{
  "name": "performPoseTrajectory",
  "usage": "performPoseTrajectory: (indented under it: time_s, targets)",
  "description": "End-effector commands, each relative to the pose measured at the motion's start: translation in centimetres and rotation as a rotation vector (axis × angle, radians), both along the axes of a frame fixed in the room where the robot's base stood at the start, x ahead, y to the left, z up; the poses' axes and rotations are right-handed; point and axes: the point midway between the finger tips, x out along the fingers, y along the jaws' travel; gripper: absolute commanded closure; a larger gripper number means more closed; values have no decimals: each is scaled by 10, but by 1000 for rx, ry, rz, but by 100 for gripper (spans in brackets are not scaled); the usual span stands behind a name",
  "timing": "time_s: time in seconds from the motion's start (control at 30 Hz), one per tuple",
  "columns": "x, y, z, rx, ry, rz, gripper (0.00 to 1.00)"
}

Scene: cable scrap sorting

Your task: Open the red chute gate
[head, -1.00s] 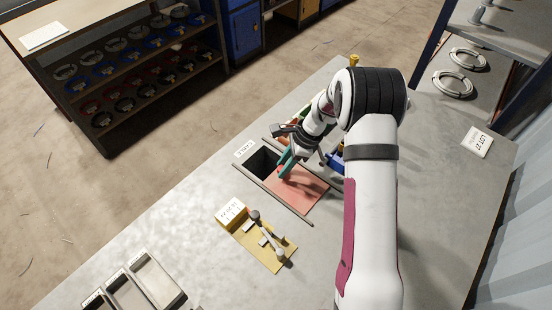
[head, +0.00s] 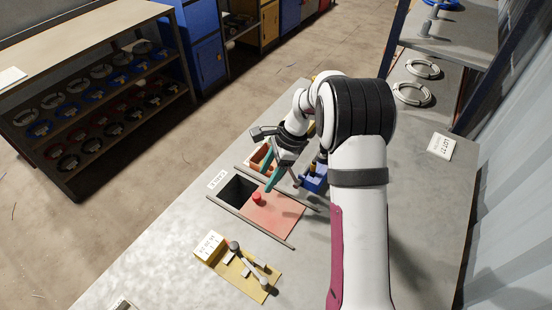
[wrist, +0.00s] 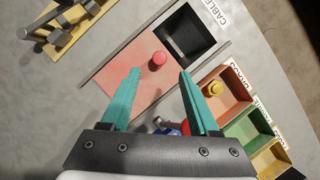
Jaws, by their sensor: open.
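The red chute gate (head: 280,215) is a flat plate between two grey rails, with a round red knob (head: 257,198) near its left edge. A dark square opening (head: 238,190) shows left of the plate. In the wrist view, the plate (wrist: 125,68), knob (wrist: 158,58) and opening (wrist: 188,36) are all in sight. My gripper (head: 275,180) has teal fingers and sits beyond the knob, toward the bins. In the wrist view, my gripper (wrist: 160,78) is open and empty, and the knob appears just ahead of the gap between the fingertips, apart from them.
A yellow fixture (head: 245,270) with a grey lever stands on the near side. An orange bin (wrist: 222,98) holding a yellow round piece, a green bin (wrist: 248,130) and a yellow bin (wrist: 272,158) line the far side. A blue object (head: 315,178) stands beside my gripper.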

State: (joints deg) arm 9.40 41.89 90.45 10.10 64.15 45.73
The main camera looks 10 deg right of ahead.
Motion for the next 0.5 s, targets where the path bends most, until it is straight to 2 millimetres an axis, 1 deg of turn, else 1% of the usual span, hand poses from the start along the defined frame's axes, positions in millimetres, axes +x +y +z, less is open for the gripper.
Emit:
performPoseTrajectory:
  time_s: [0.03, 0.1, 0.2, 0.33, 0.5]
  targets:
    - [1, -6, 15, -1, -6, -2, 39]
    - [1, -15, 34, -1, -5, -3, 39]
    - [0, -23, 56, -1, -4, -2, 39]
    - [0, -30, 72, 0, -1, -1, 39]
    - [0, -32, 77, 0, 0, -1, 39]
